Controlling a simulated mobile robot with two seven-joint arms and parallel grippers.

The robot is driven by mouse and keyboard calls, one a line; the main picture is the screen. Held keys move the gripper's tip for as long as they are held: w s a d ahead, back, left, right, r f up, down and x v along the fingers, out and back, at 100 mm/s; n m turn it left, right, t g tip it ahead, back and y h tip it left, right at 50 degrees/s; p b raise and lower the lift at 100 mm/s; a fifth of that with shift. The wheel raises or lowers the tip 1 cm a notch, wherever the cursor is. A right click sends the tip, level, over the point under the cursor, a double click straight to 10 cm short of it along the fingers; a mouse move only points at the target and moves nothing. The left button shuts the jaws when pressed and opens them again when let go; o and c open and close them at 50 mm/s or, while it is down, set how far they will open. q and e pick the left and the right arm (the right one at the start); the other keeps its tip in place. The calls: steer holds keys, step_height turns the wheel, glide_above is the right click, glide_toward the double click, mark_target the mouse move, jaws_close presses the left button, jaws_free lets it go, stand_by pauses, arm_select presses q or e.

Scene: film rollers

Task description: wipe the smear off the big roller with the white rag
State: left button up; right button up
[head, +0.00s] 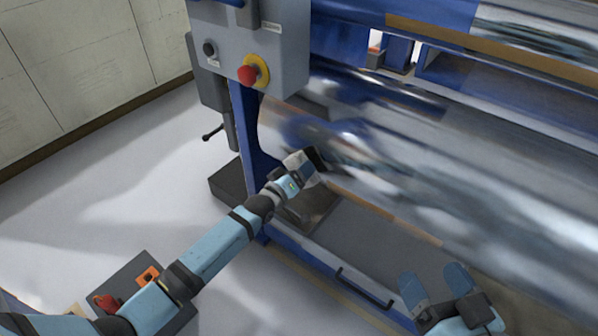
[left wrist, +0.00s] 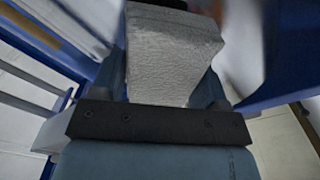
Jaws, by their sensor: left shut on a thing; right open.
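The big roller (head: 450,190) is a long, shiny silver cylinder in the blue machine, running from the middle to the lower right of the head view. Its surface looks blurred, with mixed reflections, and I cannot tell the smear apart. My left gripper (head: 308,166) is at the roller's left end, close to its surface; I cannot tell whether it touches. It is shut on the white rag (left wrist: 172,52), which shows grey-white and wrinkled between the fingers in the left wrist view. My right gripper (head: 434,280) is open and empty at the lower right, in front of the machine.
A grey control box (head: 270,45) with a red stop button (head: 247,75) is above my left gripper. A blue side frame (head: 247,130) stands left of the roller. A handle (head: 365,287) is on the lower front rail. The floor (head: 110,170) at left is clear.

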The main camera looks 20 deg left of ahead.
arm_select(q)
steer(key=shift+b+x, duration=0.4)
steer(key=shift+x, duration=0.7)
